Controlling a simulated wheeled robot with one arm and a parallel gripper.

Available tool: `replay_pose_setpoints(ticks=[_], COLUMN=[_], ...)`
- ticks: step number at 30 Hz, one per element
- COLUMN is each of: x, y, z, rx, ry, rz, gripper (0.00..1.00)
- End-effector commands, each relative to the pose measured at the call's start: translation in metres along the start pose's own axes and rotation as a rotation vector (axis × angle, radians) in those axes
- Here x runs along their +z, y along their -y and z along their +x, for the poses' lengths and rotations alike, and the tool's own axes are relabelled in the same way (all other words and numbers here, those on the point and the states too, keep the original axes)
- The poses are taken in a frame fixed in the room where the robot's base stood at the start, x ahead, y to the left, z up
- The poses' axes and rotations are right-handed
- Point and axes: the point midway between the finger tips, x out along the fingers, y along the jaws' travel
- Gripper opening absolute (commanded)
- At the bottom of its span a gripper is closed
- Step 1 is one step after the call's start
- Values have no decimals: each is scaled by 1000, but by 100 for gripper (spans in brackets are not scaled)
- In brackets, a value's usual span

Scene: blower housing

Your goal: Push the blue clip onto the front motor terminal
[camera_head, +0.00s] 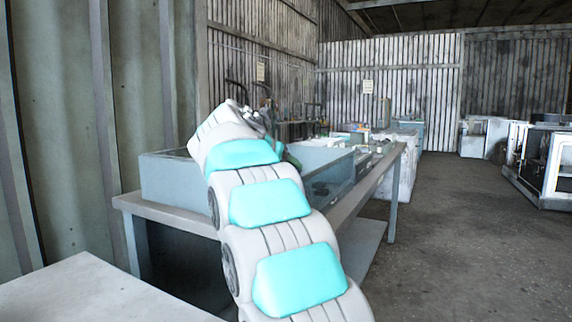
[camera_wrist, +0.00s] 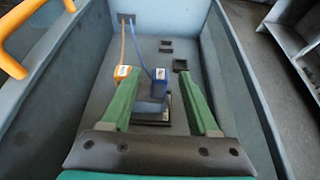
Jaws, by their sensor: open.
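In the wrist view, my gripper (camera_wrist: 157,77) is open, its two green fingers reaching into a grey-blue housing. The blue clip (camera_wrist: 160,76), with a pale label on top and a blue wire, is between the fingertips, apart from both in the picture. An orange clip (camera_wrist: 122,71) on an orange wire is beside the left fingertip; I cannot tell if they touch. A blue-grey block and a dark part (camera_wrist: 166,107) are between the fingers, below the blue clip. I cannot tell which part is the front motor terminal. In the head view, my arm hides most of the gripper.
The housing (camera_head: 166,180) stands on a grey workbench (camera_head: 170,213), with walls around my gripper. Orange bars (camera_wrist: 32,22) cross the wrist view's upper left corner. Small dark squares (camera_wrist: 166,46) are on the housing floor. Open floor (camera_head: 470,230) is to the right.

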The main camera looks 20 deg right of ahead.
Motion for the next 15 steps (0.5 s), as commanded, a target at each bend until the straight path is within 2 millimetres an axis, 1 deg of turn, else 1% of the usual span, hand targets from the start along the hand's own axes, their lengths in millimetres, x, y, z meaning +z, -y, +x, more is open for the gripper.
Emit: replay_pose_setpoints(ticks=[4, 7, 11, 15], x=[0, 1, 2, 0], y=[0, 0, 0, 0], z=[-4, -13, -32, -55], rx=[1, 2, 2, 0], ry=[1, 2, 3, 1], rz=[0, 0, 0, -1], gripper=[61, 61, 61, 61])
